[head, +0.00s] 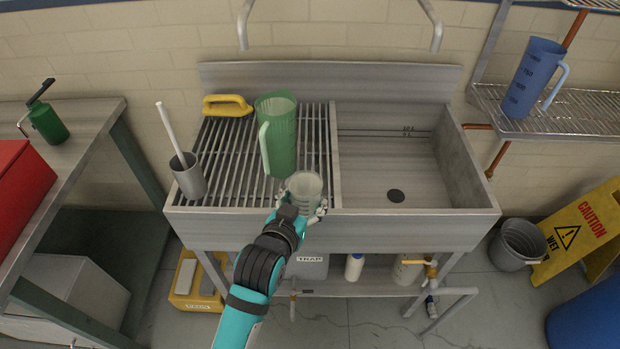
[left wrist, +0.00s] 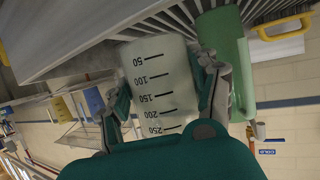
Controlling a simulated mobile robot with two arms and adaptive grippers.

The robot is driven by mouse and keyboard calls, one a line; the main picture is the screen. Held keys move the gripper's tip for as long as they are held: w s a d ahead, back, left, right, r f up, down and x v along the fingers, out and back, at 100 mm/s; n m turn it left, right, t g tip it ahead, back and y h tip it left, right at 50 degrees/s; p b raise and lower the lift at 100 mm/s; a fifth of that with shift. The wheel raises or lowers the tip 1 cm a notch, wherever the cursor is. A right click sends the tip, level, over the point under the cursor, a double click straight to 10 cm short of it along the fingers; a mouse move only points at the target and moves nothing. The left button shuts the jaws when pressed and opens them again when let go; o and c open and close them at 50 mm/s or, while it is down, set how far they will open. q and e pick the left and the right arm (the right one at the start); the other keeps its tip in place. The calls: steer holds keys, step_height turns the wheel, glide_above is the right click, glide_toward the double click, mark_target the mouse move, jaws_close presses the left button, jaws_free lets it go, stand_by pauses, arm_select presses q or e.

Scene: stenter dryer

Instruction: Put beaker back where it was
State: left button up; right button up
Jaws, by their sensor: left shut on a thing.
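A small translucent beaker (head: 304,190) is held by my left gripper (head: 298,210) at the front edge of the sink unit, by the slatted drainboard (head: 312,130). The beaker also shows in the left wrist view (left wrist: 158,85), with its 50 to 250 marks facing the camera and a finger on each side of it. My left gripper (left wrist: 168,95) is shut on it. I cannot tell whether the beaker touches the drainboard. My right gripper is not in view.
A green pitcher (head: 280,135) stands on the drainboard just behind the beaker. A yellow-handled brush (head: 228,105) and a grey cup with a rod (head: 189,178) are also there. The sink basin (head: 400,165) at right is empty. A blue pitcher (head: 531,78) stands on the wire shelf.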

arm_select(q)
steer(key=w, duration=0.7)
steer(key=w+d+f+p, duration=0.1)
steer(key=w, duration=0.2)
steer(key=shift+w, duration=0.3)
step_height(320, 180, down, 3)
steer(key=shift+r+p, duration=0.1)
steer(key=shift+p, duration=0.35)
steer(key=shift+f, duration=0.35)
steer(key=shift+f, duration=0.15)
steer(key=o, duration=1.1)
steer(key=shift+c, duration=0.2)
